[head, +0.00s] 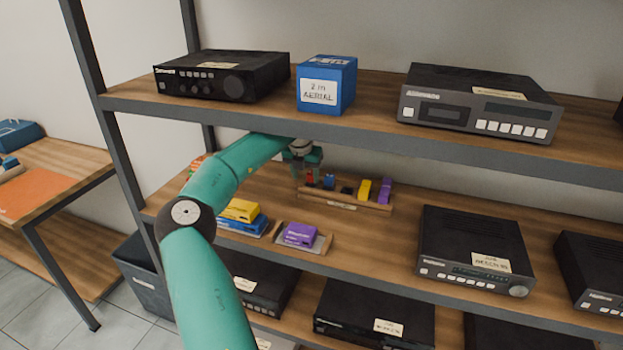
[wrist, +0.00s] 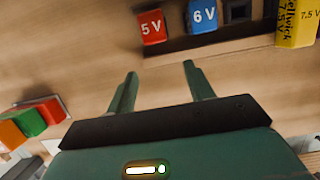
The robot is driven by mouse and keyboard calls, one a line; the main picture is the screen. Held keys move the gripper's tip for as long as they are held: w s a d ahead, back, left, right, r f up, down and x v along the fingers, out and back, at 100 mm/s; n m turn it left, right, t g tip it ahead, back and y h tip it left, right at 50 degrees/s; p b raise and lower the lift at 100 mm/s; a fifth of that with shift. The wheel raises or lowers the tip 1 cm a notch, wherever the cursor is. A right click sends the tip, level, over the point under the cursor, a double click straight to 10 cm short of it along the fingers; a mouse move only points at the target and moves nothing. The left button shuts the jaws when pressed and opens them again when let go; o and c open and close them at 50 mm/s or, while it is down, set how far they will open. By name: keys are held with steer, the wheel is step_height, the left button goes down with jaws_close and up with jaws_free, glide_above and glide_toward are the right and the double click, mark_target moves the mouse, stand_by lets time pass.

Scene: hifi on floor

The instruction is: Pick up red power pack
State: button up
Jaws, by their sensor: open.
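The red power pack (wrist: 151,27), labelled "5 V", stands in a wooden rack (wrist: 180,55) on the middle shelf. In the head view the red pack (head: 310,179) is partly hidden by my gripper. My gripper (wrist: 158,75) is open and empty in the wrist view, its two fingers pointing toward the rack. The fingertips are apart from the red pack, which lies beyond the left finger and the gap between the fingers. In the head view my gripper (head: 308,165) is at the rack's left end.
A blue "6 V" pack (wrist: 202,16), an empty-looking dark slot (wrist: 237,11) and a yellow "7.5 V" pack (wrist: 296,22) are right of the red pack. A purple pack (head: 385,190) ends the rack. The upper shelf (head: 250,118) runs closely above my arm.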

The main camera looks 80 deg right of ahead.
mark_target(311, 173)
steer(key=shift+s+d, duration=0.15)
steer(key=shift+d, duration=0.95)
steer(key=shift+s+d, duration=0.15)
steer(key=shift+d, duration=0.9)
steer(key=shift+d+f, duration=0.25)
steer(key=shift+d, duration=0.05)
steer(key=shift+x, duration=1.2)
steer(key=c, duration=1)
